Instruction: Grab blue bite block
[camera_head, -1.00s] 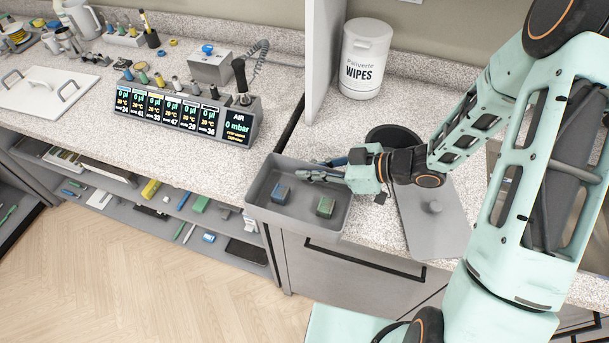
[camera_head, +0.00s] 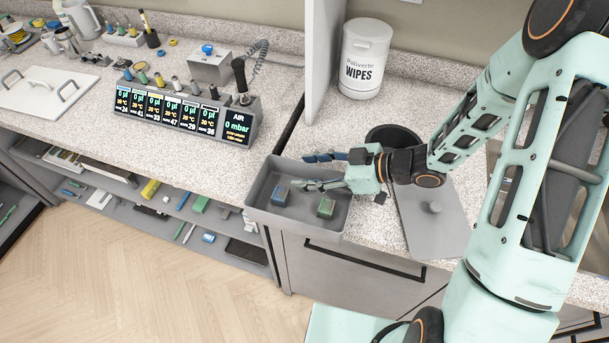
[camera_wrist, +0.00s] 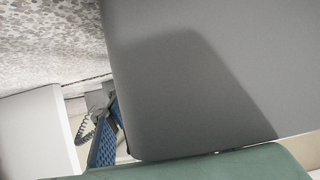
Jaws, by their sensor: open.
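The blue bite block (camera_head: 281,195) lies in the left part of a grey tray (camera_head: 262,218), with a greyish top. My gripper (camera_head: 317,170) reaches in from the right over the tray's back part, fingers spread and empty. Its nearer finger points toward the blue block; I cannot tell whether they touch. In the wrist view one blue-grey finger (camera_wrist: 104,135) shows beside a large grey surface, and neither block can be seen.
The tray sits at the counter's front edge above a drawer. A round dark opening and a grey lid (camera_head: 436,235) lie to the right. A white wipes tub (camera_head: 365,60) stands behind. A pressure display unit (camera_head: 180,110) stands on the left counter.

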